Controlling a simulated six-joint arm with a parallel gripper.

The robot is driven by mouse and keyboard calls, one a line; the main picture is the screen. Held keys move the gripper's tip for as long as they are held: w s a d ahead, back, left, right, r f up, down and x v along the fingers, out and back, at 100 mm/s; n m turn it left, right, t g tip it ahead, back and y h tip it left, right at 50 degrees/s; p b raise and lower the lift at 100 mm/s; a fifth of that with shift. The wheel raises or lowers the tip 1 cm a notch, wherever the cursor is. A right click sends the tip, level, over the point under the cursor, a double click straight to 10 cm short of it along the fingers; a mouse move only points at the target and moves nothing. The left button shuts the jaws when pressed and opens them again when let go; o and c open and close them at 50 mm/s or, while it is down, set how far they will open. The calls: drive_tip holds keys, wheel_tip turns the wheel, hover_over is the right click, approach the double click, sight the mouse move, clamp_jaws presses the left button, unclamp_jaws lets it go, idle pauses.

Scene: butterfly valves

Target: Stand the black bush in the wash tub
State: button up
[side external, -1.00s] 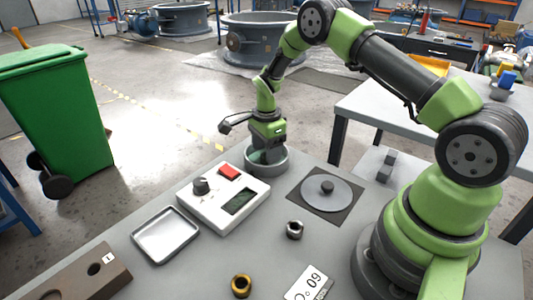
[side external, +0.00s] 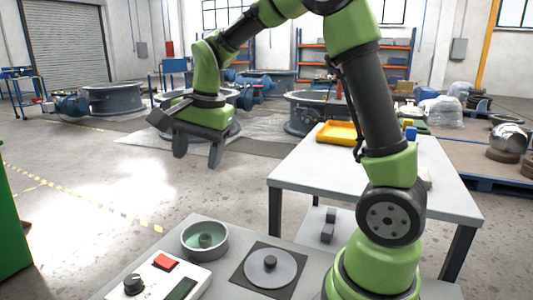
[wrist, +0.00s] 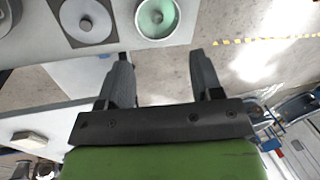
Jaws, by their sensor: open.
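The wash tub (side external: 221,248) is a round grey-green tub on the bench, below my gripper in the side view. A short dark cylinder, apparently the black bush (side external: 205,240), stands upright inside it, near the middle. The wrist view shows the tub (wrist: 179,26) at the top, with a round ring-like top, apparently the bush (wrist: 155,16), in it. My gripper (side external: 198,160) is open and empty, raised well above the tub and clear of it. Its two fingers stand wide apart in the wrist view (wrist: 159,55).
A control box (side external: 160,283) with a red button and dark knob is left of the tub. A grey disc (side external: 285,268) with a central knob lies on a dark mat to the right. A side table (side external: 390,185) with a yellow tray (side external: 338,133) stands behind.

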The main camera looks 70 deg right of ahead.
drive_tip(key=s+a+r+n+t, duration=0.2)
drive_tip(key=s+n, duration=0.3)
drive_tip(key=s, duration=0.4)
drive_tip(key=s+a+r+n+t+y, duration=0.1)
drive_tip(key=s+a+r+n+t, duration=0.1)
drive_tip(key=s+n, duration=0.4)
drive_tip(key=s+a+r, duration=0.1)
drive_tip(key=s+a, duration=0.1)
drive_tip(key=shift+s+a+r+n+t+y, duration=0.2)
drive_tip(key=shift+s+a+n+t+y, duration=0.1)
drive_tip(key=shift+s+a, duration=0.1)
